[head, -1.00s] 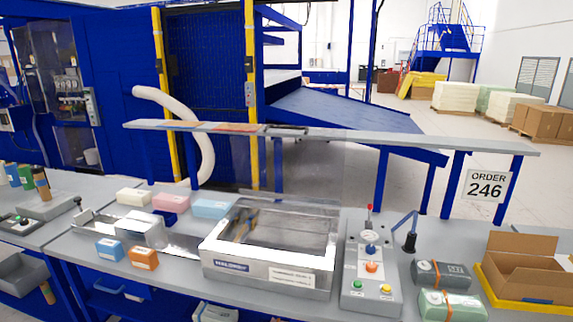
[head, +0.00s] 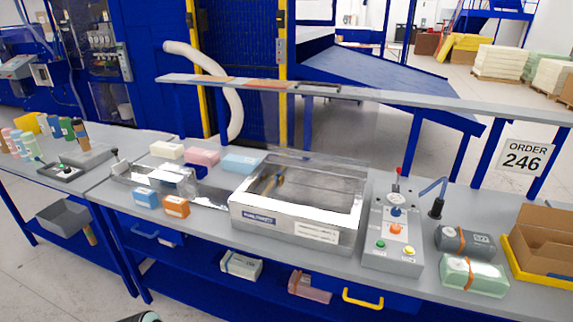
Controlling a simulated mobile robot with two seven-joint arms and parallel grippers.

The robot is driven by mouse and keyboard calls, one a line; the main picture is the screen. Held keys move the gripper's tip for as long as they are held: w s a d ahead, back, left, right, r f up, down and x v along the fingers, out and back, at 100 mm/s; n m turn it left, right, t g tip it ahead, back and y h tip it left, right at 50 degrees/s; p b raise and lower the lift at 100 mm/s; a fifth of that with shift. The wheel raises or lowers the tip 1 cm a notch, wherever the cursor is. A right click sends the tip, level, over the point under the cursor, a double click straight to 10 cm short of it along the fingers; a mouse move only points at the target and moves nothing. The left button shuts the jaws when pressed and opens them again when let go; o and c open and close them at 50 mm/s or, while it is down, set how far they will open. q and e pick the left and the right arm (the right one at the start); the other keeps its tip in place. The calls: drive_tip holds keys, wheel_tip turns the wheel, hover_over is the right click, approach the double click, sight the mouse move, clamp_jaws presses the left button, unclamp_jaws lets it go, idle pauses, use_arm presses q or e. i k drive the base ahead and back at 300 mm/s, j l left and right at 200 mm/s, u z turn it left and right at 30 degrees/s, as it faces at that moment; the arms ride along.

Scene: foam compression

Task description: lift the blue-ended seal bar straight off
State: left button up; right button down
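The silver sealing machine (head: 292,220) stands on the grey bench with its clear lid down over a chamber. Reflections blur the inside, and a small brownish piece (head: 278,180) shows at its left. I cannot make out a blue-ended seal bar for certain. Neither of my grippers is in view. A dark, teal-edged shape shows at the bottom edge, too cut off to identify.
A control box (head: 393,238) with buttons and a red-tipped lever stands right of the machine. Wrapped packs (head: 474,275) and a carton (head: 543,240) are farther right. Foam blocks (head: 175,206) and a shiny metal unit (head: 150,178) are left. A shelf (head: 330,90) spans behind.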

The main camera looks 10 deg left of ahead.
sight(267, 191)
drive_tip(key=i+j, duration=0.1)
drive_tip(key=j, duration=0.25)
drive_tip(key=i+j, duration=0.1)
drive_tip(key=j, duration=0.2)
drive_tip(key=i+j, duration=0.1)
drive_tip(key=j, duration=0.25)
drive_tip(key=i+j, duration=0.1)
drive_tip(key=j, duration=0.2)
drive_tip(key=i+j+z, duration=0.1)
drive_tip(key=j+z, duration=0.2)
drive_tip(key=z, duration=0.15)
drive_tip(key=j+z, duration=0.35)
drive_tip(key=z, duration=0.15)
